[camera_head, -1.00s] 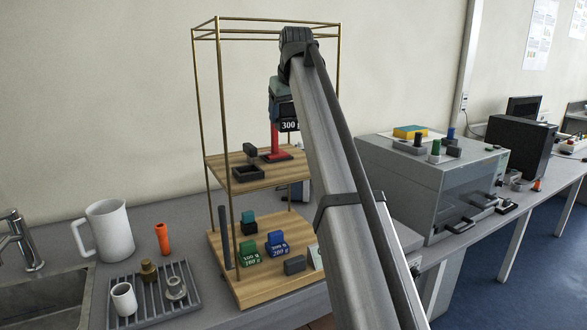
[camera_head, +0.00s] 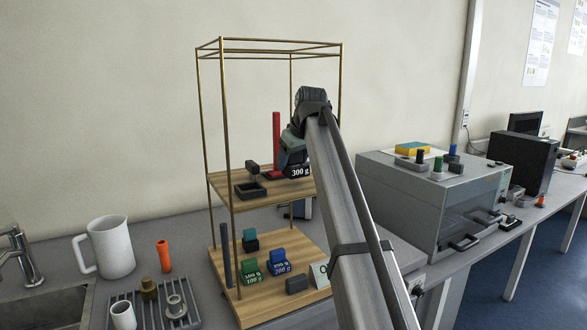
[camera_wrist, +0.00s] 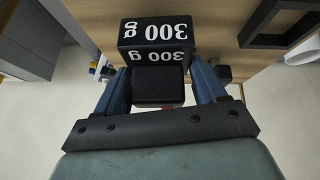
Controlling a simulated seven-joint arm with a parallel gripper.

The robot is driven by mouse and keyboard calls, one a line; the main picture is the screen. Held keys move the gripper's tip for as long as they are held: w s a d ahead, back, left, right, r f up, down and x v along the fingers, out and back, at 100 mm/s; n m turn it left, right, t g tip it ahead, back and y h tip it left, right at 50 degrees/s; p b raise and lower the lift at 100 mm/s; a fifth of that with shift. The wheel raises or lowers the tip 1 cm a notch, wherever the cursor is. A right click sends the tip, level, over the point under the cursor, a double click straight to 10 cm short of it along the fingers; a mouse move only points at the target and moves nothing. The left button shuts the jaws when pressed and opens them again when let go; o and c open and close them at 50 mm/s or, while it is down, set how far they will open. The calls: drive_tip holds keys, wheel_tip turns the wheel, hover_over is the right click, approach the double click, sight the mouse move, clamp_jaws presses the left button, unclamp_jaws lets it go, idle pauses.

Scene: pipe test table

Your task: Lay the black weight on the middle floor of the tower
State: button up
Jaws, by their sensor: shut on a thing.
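The black weight (camera_head: 300,171), marked 300 g, hangs in my gripper (camera_head: 294,157) low at the right part of the tower's middle floor (camera_head: 290,190). In the wrist view my gripper (camera_wrist: 160,84) has its two blue fingers on either side of the knob of the weight (camera_wrist: 155,42), shut on it. Wood of the floor shows beyond the weight there. I cannot tell whether the weight touches the floor. The tower (camera_head: 229,130) is a brass frame with wooden floors. My arm hides the tower's right side.
A red post (camera_head: 276,140) stands beside the weight on the middle floor, with a dark open-frame piece (camera_head: 250,189) at left. The lower floor holds a green weight (camera_head: 251,271), a blue weight (camera_head: 280,263) and small dark blocks. A grey machine (camera_head: 410,190) stands to the right.

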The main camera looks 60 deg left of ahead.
wheel_tip(320, 180, down, 3)
drive_tip(key=shift+r, duration=0.1)
drive_tip(key=o, duration=1.3)
drive_tip(key=v, duration=1.2)
